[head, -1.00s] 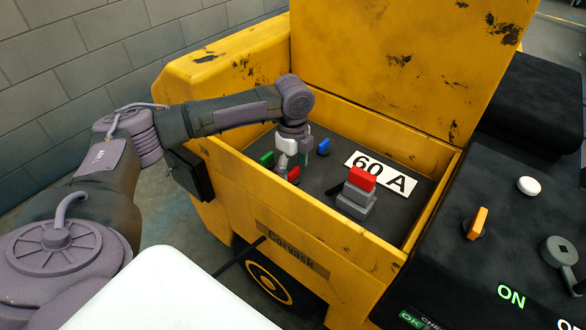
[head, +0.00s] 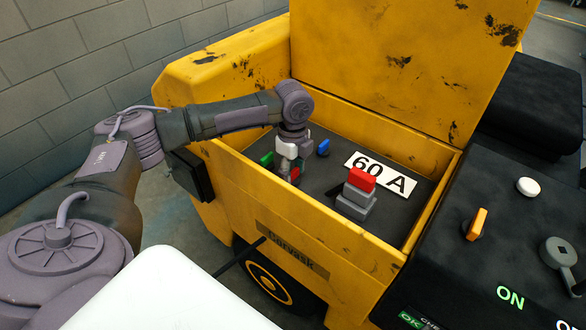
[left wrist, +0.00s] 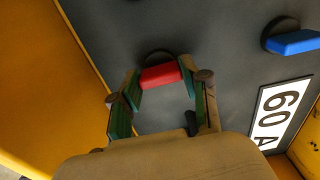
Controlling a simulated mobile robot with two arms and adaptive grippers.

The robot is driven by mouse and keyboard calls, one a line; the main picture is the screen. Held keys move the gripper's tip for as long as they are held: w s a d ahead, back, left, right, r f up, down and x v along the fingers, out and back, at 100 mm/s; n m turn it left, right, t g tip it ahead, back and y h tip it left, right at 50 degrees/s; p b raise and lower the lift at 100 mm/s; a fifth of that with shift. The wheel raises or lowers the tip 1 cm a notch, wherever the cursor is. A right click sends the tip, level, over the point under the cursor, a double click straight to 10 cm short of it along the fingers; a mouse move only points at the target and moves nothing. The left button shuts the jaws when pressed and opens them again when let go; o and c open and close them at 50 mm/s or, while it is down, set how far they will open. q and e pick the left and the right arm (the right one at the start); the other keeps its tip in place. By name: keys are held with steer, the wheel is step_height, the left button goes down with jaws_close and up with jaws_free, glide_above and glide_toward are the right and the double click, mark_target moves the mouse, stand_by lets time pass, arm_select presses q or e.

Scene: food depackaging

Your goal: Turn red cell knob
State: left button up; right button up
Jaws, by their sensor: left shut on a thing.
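The red cell knob (left wrist: 160,76) stands on the dark panel inside the yellow compartment. In the left wrist view it sits between the two green-padded fingers of my left gripper (left wrist: 161,84), which is shut on it. In the head view my left gripper (head: 291,168) reaches down over the front wall and hides most of the red knob (head: 295,173). My right gripper is in neither view.
A green knob (head: 266,160) and a blue knob (head: 323,148) flank the gripper. A red switch on a grey base (head: 356,204) and a "60 A" label (head: 381,175) lie to the right. Yellow walls (head: 330,246) surround the panel.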

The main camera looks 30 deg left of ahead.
arm_select(q)
steer(key=n+p, duration=0.2)
steer(key=p, duration=0.2)
steer(key=n+p, duration=0.2)
steer(key=p, duration=0.2)
steer(key=shift+r+n+p, duration=0.3)
steer(key=shift+r+n, duration=0.1)
steer(key=n+p, duration=0.7)
steer(key=p, duration=0.1)
steer(key=shift+f, duration=0.15)
steer(key=n+p, duration=0.3)
steer(key=n, duration=0.1)
steer(key=shift+f, duration=0.1)
steer(key=shift+n+p, duration=0.8)
steer(key=shift+n, duration=0.1)
steer(key=shift+f+n, duration=0.1)
steer(key=shift+n, duration=0.2)
steer(key=o, duration=1.1)
steer(key=shift+o, duration=0.2)
